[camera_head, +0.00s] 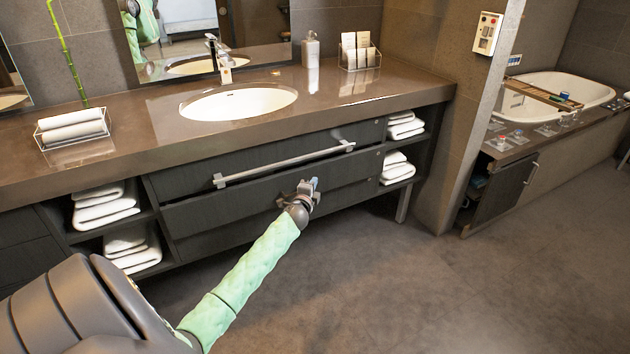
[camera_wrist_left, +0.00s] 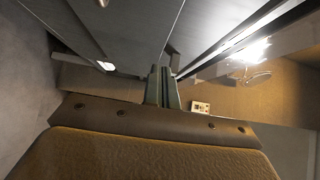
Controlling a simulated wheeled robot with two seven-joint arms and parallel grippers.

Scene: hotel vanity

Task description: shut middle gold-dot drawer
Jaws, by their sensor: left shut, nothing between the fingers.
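The vanity has a stack of dark drawers under its counter. The middle drawer (camera_head: 235,198) is a long dark front below the one with the silver bar. In the left wrist view the fingers (camera_wrist_left: 162,86) are shut together and empty, beside grey drawer fronts (camera_wrist_left: 135,35). My right gripper is not in view.
A silver bar (camera_head: 285,164) runs across the top drawer (camera_head: 270,154), just above my gripper. Open shelves with folded towels (camera_head: 105,207) flank the drawers. The brown counter (camera_head: 340,105) overhangs them. The floor (camera_head: 430,290) in front is clear.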

